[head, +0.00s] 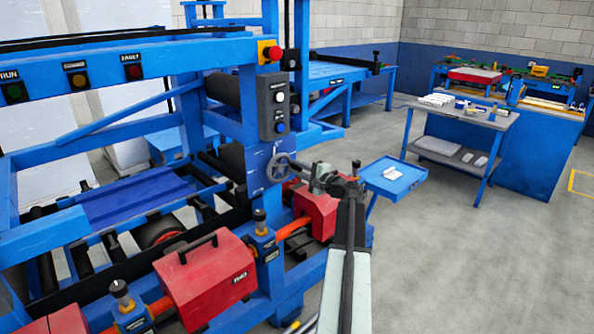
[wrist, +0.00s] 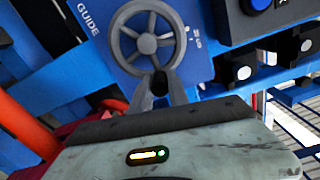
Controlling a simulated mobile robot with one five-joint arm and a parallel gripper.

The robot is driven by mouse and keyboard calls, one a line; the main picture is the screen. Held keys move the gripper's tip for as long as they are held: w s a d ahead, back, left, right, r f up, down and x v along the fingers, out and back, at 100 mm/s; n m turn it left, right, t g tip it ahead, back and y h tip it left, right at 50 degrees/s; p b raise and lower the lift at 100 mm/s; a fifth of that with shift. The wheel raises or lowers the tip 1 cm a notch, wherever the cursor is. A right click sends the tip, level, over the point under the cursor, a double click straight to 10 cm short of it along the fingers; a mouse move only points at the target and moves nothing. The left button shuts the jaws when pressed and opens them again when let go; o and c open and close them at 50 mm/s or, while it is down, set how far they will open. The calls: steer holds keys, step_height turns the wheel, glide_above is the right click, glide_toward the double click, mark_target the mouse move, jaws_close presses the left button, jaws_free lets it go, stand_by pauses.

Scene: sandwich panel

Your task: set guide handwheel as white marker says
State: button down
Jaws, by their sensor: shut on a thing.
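The guide handwheel (head: 278,168) is a grey spoked wheel on the blue post of the machine. In the wrist view the handwheel (wrist: 146,45) shows large on a blue plate (wrist: 199,68) with white "GUIDE" lettering and small white figures that I cannot read surely. My gripper (head: 299,167) reaches the wheel from the right. I cannot make out a distinct white marker line.
Above the wheel is a grey button box (head: 273,106) and a red emergency stop (head: 270,51). Red covered units (head: 205,279) stand below left. A small blue tray (head: 393,178) is right of my arm, with a workbench (head: 462,115) behind. Floor at the right is clear.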

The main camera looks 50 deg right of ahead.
steer(key=shift+a+f+m+b, duration=0.15)
steer(key=shift+f+m+b, duration=0.4)
steer(key=shift+m, duration=0.75)
steer(key=shift+f, duration=0.1)
steer(key=c, duration=1.3)
jaws_free()
steer(key=shift+w, duration=0.1)
steer(key=s, duration=0.7)
steer(key=shift+s+a, duration=0.3)
steer(key=shift+s, duration=0.1)
